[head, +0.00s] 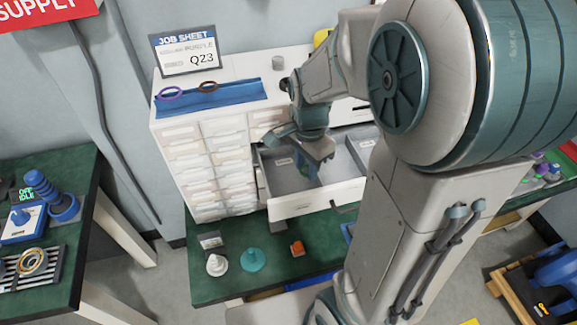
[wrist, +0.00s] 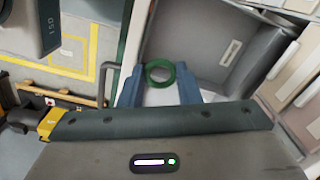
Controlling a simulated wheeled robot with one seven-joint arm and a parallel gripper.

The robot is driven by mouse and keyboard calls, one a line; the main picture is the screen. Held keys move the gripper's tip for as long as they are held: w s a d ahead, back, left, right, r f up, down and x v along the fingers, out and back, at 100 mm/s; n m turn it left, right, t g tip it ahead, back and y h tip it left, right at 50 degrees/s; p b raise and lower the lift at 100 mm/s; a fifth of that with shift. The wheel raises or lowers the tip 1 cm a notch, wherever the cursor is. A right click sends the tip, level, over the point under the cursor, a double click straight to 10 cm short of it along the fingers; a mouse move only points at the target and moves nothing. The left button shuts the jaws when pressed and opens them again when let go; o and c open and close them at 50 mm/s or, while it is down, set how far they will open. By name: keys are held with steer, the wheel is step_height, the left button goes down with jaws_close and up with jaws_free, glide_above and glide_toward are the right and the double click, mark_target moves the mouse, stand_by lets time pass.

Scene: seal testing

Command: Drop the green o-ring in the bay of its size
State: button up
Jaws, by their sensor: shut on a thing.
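My gripper (head: 310,166) hangs over the open drawer (head: 312,201) of the white cabinet in the head view. In the wrist view its blue fingers (wrist: 160,82) are shut on the green o-ring (wrist: 160,85), which sits upright-looking between the tips. The ring is hidden or too small to make out in the head view. Below and beyond the fingers in the wrist view is a grey bay (wrist: 200,35) with a small white label (wrist: 231,52) that I cannot read. The drawer has grey dividers (head: 346,152); my arm hides its right part.
A purple ring (head: 171,93) and a brown ring (head: 208,86) lie on a blue mat (head: 235,95) on the cabinet top, by a job sheet (head: 187,53) reading Q23. A green bench (head: 210,285) holding small parts stands below the drawer.

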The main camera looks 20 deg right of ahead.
glide_above(290, 179)
step_height(290, 179, down, 4)
steer(key=shift+r, duration=0.1)
step_height(290, 179, down, 4)
steer(key=shift+f+p, duration=0.1)
steer(key=shift+p, duration=0.25)
steer(key=shift+f+b, duration=0.45)
steer(key=shift+f, duration=0.15)
steer(key=o, duration=1)
